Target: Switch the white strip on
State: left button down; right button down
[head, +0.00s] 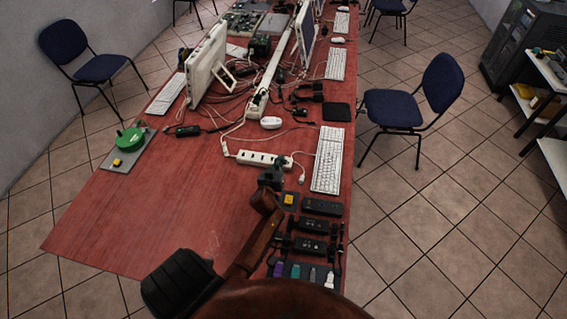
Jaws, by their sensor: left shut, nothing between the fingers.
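The white strip (258,157) lies on the red table, with dark sockets along its top and cables around it. My left gripper (271,170) is shut and empty, just on the near side of the strip's right half. It overlaps the strip's near edge in the head view, and I cannot tell whether it touches. The strip's switch is too small to make out, so its state does not show.
A white keyboard (327,160) lies right of the strip, and a white mouse (271,123) behind it. Black strips (322,207) and a small yellow-button box (288,199) lie nearer. Tangled cables and monitors (207,62) stand behind. The table's left front is clear.

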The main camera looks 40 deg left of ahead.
pick_arm(q)
jog(key=x, duration=0.3)
jog(key=shift+w+a+f+b, duration=0.1)
jog(key=shift+w+f+b, duration=0.1)
jog(key=shift+b, duration=0.1)
jog(key=shift+s+d+f+b, duration=0.1)
jog(key=shift+f+b, duration=0.1)
jog(key=shift+f, duration=0.3)
jog(key=shift+d+f+b, duration=0.1)
jog(key=shift+f+b, duration=0.05)
jog(key=shift+f, duration=0.35)
jog(key=shift+d+f+b, duration=0.15)
jog(key=shift+f+b, duration=0.25)
jog(key=shift+f, duration=0.4)
